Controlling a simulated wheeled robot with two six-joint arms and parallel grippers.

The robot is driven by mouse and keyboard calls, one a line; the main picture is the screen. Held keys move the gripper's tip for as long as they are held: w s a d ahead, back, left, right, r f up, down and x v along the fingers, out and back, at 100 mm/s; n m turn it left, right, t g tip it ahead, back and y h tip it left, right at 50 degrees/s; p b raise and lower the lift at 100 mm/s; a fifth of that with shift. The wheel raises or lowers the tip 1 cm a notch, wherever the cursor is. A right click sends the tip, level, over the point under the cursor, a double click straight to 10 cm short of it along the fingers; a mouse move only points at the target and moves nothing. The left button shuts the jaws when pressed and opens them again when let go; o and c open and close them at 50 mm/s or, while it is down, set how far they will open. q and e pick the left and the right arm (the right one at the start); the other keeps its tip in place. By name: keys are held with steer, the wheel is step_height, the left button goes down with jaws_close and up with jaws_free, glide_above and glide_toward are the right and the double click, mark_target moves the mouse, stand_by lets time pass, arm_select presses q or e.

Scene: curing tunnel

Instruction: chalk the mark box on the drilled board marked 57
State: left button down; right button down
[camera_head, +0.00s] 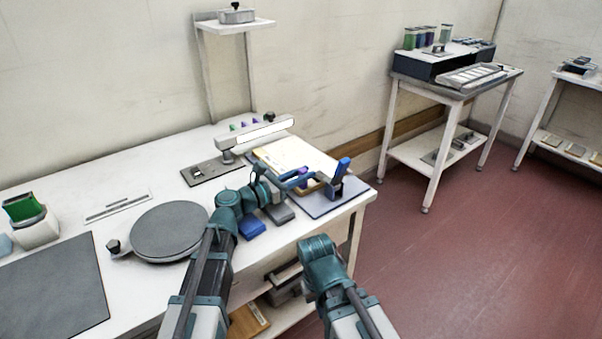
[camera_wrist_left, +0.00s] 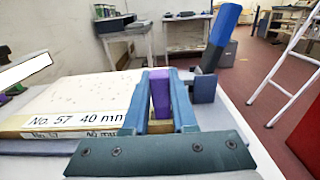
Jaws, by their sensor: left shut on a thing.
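The drilled board (camera_head: 286,152) is pale and lies on the bench at the wall side. In the left wrist view its label reads No. 57, 40 mm (camera_wrist_left: 75,121), and small holes show on its top (camera_wrist_left: 95,95). My left gripper (camera_head: 306,179) is at the board's near right corner. It is shut on a purple chalk (camera_wrist_left: 160,92), which stands upright between the fingers. A tan surface shows below the chalk, and I cannot tell whether they touch. The mark box is not clearly seen. My right gripper is out of view.
A blue upright piece in a holder (camera_head: 342,168) stands just right of my left gripper. A white bar on a post (camera_head: 255,136) reaches over the board's far left side. A round grey turntable (camera_head: 170,230) and a blue block (camera_head: 251,228) are nearby on the bench.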

arm_select(q)
steer(key=shift+w+a, duration=0.35)
steer(key=shift+w, duration=0.15)
steer(key=shift+s+d, duration=0.1)
steer(key=shift+s, duration=0.05)
steer(key=shift+s+d, duration=0.35)
steer(key=shift+s, duration=0.15)
steer(key=shift+w+a, duration=0.4)
steer(key=shift+w, duration=0.25)
steer(key=shift+r, duration=0.15)
step_height(320, 180, up, 6)
steer(key=p, duration=0.6)
